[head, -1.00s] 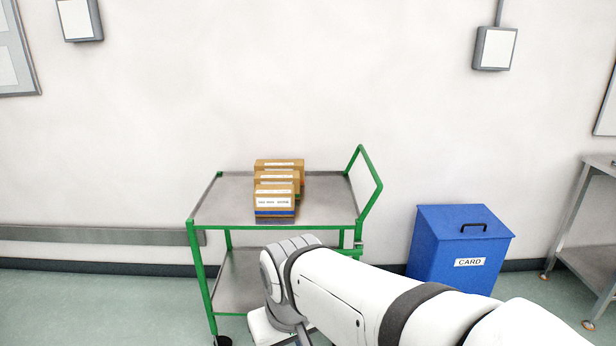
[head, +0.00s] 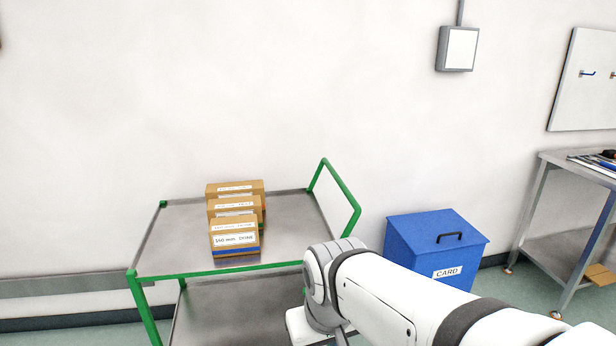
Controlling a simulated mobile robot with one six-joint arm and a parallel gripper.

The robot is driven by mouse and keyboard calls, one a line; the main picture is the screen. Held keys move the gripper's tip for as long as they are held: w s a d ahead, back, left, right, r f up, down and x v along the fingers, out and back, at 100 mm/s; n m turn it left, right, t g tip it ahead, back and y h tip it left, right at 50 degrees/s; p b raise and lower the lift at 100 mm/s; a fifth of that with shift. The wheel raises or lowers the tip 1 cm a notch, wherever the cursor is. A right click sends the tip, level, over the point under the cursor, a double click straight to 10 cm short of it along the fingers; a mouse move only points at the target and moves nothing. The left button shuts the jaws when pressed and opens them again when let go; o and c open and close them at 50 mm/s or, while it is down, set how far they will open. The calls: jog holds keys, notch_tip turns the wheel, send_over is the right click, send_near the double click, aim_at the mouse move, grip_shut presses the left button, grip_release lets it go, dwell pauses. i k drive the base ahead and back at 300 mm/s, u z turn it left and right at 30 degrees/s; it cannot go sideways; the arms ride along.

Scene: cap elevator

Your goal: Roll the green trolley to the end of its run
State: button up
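The green trolley (head: 287,262) has a green frame and grey metal shelves, and stands against the wall at the left of centre in the head view. Its raised green handle (head: 341,192) is at its right end. Several cardboard boxes (head: 235,238) stand in a row on the top shelf. My white arm reaches in from the lower right, in front of the trolley's right front corner. My gripper is not seen; the arm's end bends down past the lower edge of the picture.
A blue bin marked CARD (head: 438,250) stands against the wall just right of the trolley. A metal workbench (head: 567,240) is at the far right. A grey wall rail (head: 62,286) runs behind the trolley's left. A grey wall box (head: 457,49) hangs above.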

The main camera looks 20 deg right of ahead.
aim_at(250, 311)
jog(key=z, duration=0.35)
jog(key=i, duration=1.2)
